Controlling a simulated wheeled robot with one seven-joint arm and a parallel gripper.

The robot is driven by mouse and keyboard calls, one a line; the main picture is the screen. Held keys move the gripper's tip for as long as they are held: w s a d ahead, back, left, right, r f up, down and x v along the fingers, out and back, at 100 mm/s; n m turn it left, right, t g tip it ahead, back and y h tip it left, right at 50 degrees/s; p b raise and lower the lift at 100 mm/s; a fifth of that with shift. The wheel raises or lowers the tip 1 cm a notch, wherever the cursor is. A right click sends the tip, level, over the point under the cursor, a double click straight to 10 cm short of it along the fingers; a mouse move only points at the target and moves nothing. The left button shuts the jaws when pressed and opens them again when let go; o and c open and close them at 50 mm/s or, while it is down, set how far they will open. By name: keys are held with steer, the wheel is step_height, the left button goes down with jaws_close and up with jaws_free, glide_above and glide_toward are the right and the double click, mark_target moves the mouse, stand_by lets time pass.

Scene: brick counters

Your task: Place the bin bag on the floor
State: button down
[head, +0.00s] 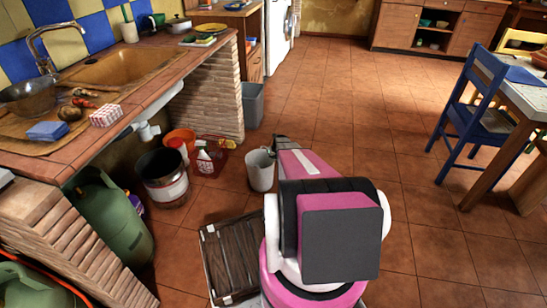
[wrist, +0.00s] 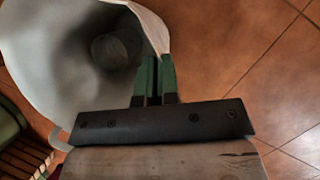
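No separate bin bag is plain to see; the closest thing is an open white bin-like container (head: 261,170). It appears upright, low over the floor, and I cannot tell whether it touches the tiles. In the wrist view its pale wall (wrist: 35,45) fills the upper left, with a round grey shape (wrist: 112,48) inside. My gripper (wrist: 154,62) has its green fingers almost together at the container's rim, one on the inner side and one on the outer. They look shut on the rim.
A slatted wooden crate (head: 228,262) lies left of my arm. A dark bucket (head: 163,178), a red caddy with bottles (head: 210,158) and a green gas cylinder (head: 112,215) stand near the counter. A blue chair (head: 480,115) is right. The tiled floor between is clear.

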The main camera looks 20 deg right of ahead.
steer(key=c, duration=1.4)
jaws_free()
steer(key=shift+o, duration=0.2)
